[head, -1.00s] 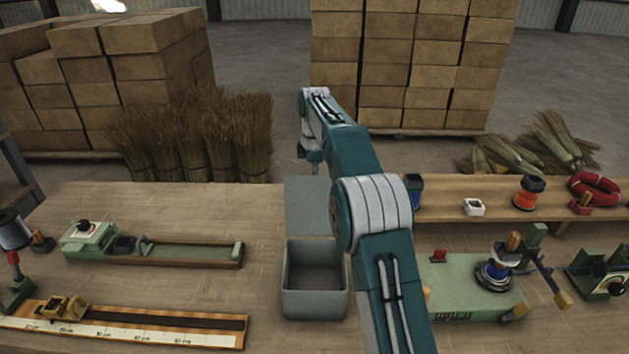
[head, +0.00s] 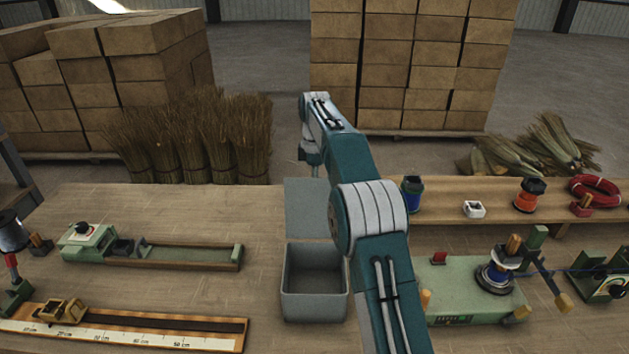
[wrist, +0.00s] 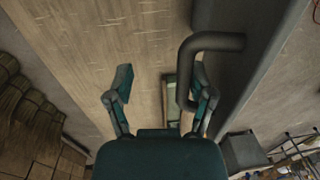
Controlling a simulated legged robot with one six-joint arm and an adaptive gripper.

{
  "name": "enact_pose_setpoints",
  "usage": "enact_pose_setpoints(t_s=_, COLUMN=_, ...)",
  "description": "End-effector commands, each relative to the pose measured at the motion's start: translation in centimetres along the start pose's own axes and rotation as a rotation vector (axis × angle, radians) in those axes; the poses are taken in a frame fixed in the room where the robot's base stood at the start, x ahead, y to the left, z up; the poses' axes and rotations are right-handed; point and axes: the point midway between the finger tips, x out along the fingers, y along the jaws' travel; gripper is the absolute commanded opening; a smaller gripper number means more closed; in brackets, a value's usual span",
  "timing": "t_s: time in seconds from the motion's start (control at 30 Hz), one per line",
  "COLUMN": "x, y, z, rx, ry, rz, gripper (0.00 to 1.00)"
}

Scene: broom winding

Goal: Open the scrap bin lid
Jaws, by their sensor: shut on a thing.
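The grey scrap bin (head: 315,305) stands on the workbench with its top open, and I see into its empty-looking inside. Its grey lid (head: 306,208) is swung up and back behind the opening. My gripper (head: 312,168) is at the far top edge of the lid, its fingertips hard to make out there. In the wrist view my gripper (wrist: 162,82) has its two fingers apart, with the dark bent lid handle (wrist: 212,42) reaching in against the right finger. The lid's grey face shows to the right of the handle.
A green slide fixture (head: 190,255) and a ruler board (head: 130,328) lie left of the bin. A green winding machine (head: 470,290) stands to the right. A raised wooden shelf (head: 450,205) holds spools. Broom bundles (head: 195,140) stand behind the bench.

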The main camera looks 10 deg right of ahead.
Motion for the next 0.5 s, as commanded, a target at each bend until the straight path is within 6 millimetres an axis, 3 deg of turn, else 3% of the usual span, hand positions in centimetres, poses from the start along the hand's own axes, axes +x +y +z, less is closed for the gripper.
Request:
enact_pose_setpoints(t_s=0.17, x=-0.6, y=-0.3, z=0.0, rx=0.001, ry=0.0, rz=0.013, gripper=0.51)
enact_pose_setpoints(t_s=0.5, x=-2.1, y=-4.3, z=-0.1, rx=0.0, ry=0.001, rz=0.01, gripper=0.51)
